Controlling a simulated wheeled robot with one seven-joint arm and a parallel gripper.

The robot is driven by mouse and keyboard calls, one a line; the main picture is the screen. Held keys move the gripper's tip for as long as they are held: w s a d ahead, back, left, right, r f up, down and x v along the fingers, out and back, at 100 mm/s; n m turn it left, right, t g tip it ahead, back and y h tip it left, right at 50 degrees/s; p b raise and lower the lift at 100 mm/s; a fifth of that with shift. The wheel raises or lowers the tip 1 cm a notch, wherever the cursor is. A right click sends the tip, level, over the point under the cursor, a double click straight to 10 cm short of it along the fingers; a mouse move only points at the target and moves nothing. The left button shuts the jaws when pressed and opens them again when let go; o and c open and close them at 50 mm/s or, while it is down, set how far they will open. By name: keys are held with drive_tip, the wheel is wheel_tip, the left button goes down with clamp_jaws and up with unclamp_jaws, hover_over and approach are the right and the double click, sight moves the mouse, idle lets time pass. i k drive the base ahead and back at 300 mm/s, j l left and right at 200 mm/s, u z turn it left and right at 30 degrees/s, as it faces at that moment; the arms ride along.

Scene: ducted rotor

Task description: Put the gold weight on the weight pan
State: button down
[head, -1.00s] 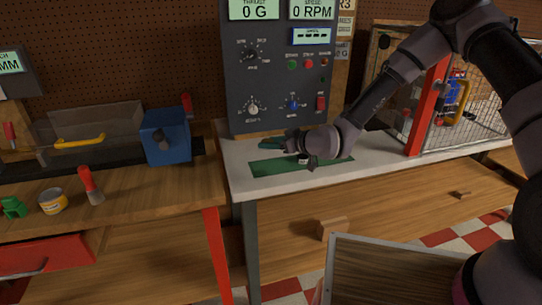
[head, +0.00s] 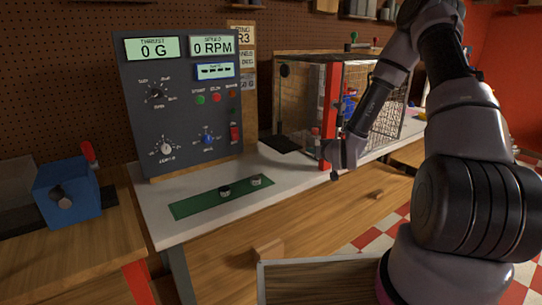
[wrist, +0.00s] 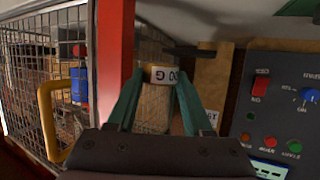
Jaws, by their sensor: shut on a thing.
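My gripper (head: 326,158) is beside the red post at the front of the mesh cage, above the white bench. In the wrist view its green fingers (wrist: 159,85) are shut on the weight (wrist: 161,76), whose white label ends in "00 G". The body of this weight, which I take for the gold one, is mostly hidden by label and fingers. In the head view the weight is too small to make out clearly. I cannot pick out the weight pan with certainty; a dark flat plate (head: 284,144) lies on the bench left of the cage.
A black weight (head: 224,190) and a silvery weight (head: 256,180) stand on the green mat (head: 190,207). The control panel (head: 190,100) stands behind it. The red post (head: 331,95) and mesh cage (head: 372,105) are close to my gripper.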

sight(285, 145)
drive_tip(key=i+j+z, duration=0.1)
drive_tip(key=z, duration=0.3)
drive_tip(key=j+z, duration=0.2)
drive_tip(key=z, duration=0.2)
drive_tip(key=j+z, duration=0.15)
drive_tip(key=z, duration=0.25)
drive_tip(key=i+j, duration=0.15)
drive_tip(key=j, duration=0.15)
drive_tip(key=i+j, duration=0.15)
drive_tip(key=j, duration=0.1)
